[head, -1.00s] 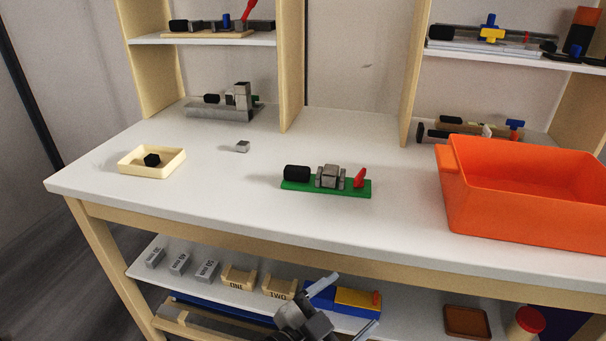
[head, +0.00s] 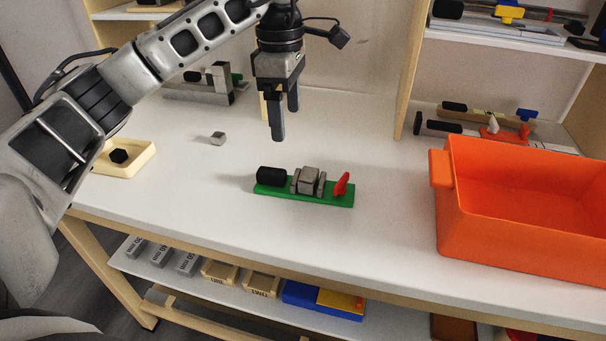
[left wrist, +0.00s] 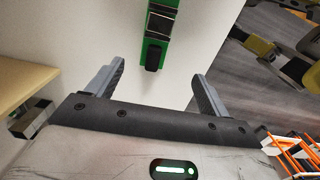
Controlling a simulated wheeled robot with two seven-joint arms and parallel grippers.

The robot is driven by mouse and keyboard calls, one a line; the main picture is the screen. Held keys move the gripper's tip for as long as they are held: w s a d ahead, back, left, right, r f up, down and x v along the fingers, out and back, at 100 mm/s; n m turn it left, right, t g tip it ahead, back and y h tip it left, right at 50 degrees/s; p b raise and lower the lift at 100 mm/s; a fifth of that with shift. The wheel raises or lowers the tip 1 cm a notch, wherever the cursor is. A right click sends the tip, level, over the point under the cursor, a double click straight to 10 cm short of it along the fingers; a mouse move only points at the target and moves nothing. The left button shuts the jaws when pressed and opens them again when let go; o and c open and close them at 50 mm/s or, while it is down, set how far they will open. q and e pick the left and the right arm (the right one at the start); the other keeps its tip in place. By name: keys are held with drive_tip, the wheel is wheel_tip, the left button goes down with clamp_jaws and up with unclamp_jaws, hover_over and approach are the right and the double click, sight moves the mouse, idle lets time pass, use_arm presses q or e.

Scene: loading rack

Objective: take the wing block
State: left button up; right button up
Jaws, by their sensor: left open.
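A green base (head: 305,195) lies on the table, carrying a black cylinder (head: 271,176), a grey block (head: 309,180) between thin grey plates, and a red lever-like piece (head: 342,184). No label shows which piece is the wing block; the grey block may be it. My left gripper (head: 284,122) is open and empty, pointing down above the table, behind the green base and apart from it. In the left wrist view the green base (left wrist: 143,50) and black cylinder (left wrist: 153,56) show ahead, between and beyond the open fingers (left wrist: 160,75). My right gripper is not seen.
An orange bin (head: 520,255) stands at the right. A cream tray (head: 128,172) with a black piece (head: 118,156) is at the left, partly behind my arm. A small grey cube (head: 218,138) and a grey fixture (head: 205,92) sit farther back. The table around the green base is clear.

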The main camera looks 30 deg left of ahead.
use_arm(q)
drive_tip(key=a, duration=0.1)
approach(282, 172)
drive_tip(key=f, duration=0.3)
drive_tip(key=f+p, duration=0.1)
drive_tip(key=f, duration=0.1)
drive_tip(key=shift+d+f, duration=0.2)
drive_tip(key=shift+d, duration=0.15)
drive_tip(key=shift+a+f+p, duration=0.1)
drive_tip(key=shift+f+p, duration=0.2)
drive_tip(key=shift+f, duration=1.05)
drive_tip(key=shift+a+f+p, duration=0.15)
drive_tip(key=shift+f+p, duration=0.1)
drive_tip(key=shift+f, duration=1.15)
drive_tip(key=shift+c, duration=0.3)
drive_tip(key=shift+r, duration=0.1)
drive_tip(key=c, duration=1.2)
drive_tip(key=shift+c, duration=0.2)
